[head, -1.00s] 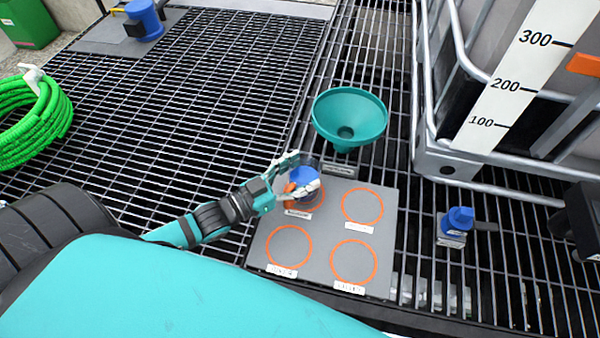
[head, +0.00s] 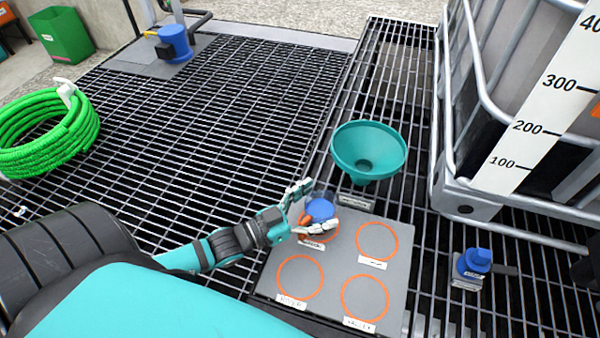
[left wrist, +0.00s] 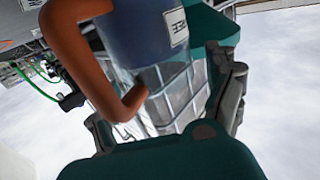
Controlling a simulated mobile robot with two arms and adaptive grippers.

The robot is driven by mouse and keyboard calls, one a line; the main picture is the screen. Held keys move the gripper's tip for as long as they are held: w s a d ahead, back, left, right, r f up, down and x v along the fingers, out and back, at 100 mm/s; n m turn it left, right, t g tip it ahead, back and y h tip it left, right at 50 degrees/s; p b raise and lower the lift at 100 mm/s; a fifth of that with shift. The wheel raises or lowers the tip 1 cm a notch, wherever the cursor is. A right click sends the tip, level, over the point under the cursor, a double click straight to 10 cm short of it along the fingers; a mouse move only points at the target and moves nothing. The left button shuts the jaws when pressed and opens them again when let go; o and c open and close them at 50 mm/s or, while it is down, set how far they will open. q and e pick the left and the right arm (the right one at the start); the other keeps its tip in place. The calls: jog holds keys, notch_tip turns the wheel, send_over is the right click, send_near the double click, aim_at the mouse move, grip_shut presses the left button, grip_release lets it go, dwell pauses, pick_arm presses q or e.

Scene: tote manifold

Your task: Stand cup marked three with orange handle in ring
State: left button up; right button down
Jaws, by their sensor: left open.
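A cup with a blue top (head: 320,209) and an orange handle (head: 305,217) stands at the upper left ring (head: 322,238) on the grey board (head: 340,262). My left gripper (head: 309,209) is open, with its fingers on either side of the cup. In the left wrist view the orange handle (left wrist: 85,60) and the cup's clear body and blue band (left wrist: 143,30) lie between the spread fingers (left wrist: 168,105). The cup's number cannot be read. Whether its base sits fully inside the ring is partly hidden by the fingers. My right gripper is not in view.
Three other orange rings on the board are empty, such as the upper right one (head: 377,242). A teal funnel (head: 368,150) stands behind the board. A blue-capped item (head: 474,262) and a caged tank (head: 505,215) are to the right. A green hose (head: 50,135) lies left.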

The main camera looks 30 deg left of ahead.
pick_arm(q)
jog(key=v, duration=1)
jog(key=shift+s+a+f, duration=0.2)
jog(key=shift+s, duration=0.1)
jog(key=shift+s+a+r, duration=0.1)
jog(key=shift+s+a, duration=0.2)
jog(key=shift+s, duration=0.25)
